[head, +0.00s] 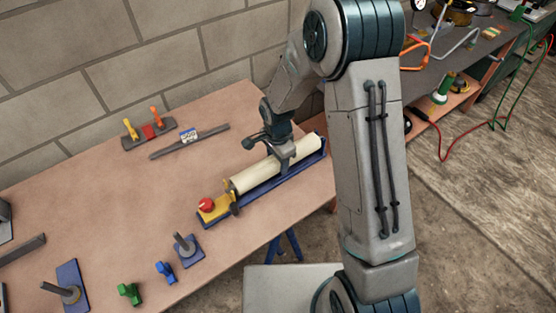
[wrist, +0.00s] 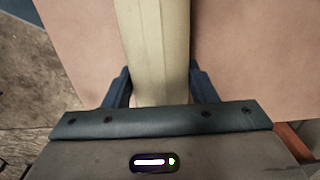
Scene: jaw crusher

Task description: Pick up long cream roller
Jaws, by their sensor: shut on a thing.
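The long cream roller (head: 257,171) lies lengthwise over a blue tray-like base (head: 271,184) on the table. The base carries a yellow end piece with a red knob (head: 206,204) at its left end. My gripper (head: 286,156) reaches down from above onto the right part of the roller and is shut on it. In the wrist view the roller (wrist: 160,45) runs up the picture between the two dark fingers of my gripper (wrist: 160,92), one on each side. I cannot tell whether the roller touches its base.
On the brown table (head: 120,210) lie a grey bar with a label (head: 189,136), a rack with orange handles (head: 146,133), green (head: 130,293) and blue (head: 166,271) knobs, and blue plates with posts (head: 187,249). A block wall stands behind. A cluttered bench is at right.

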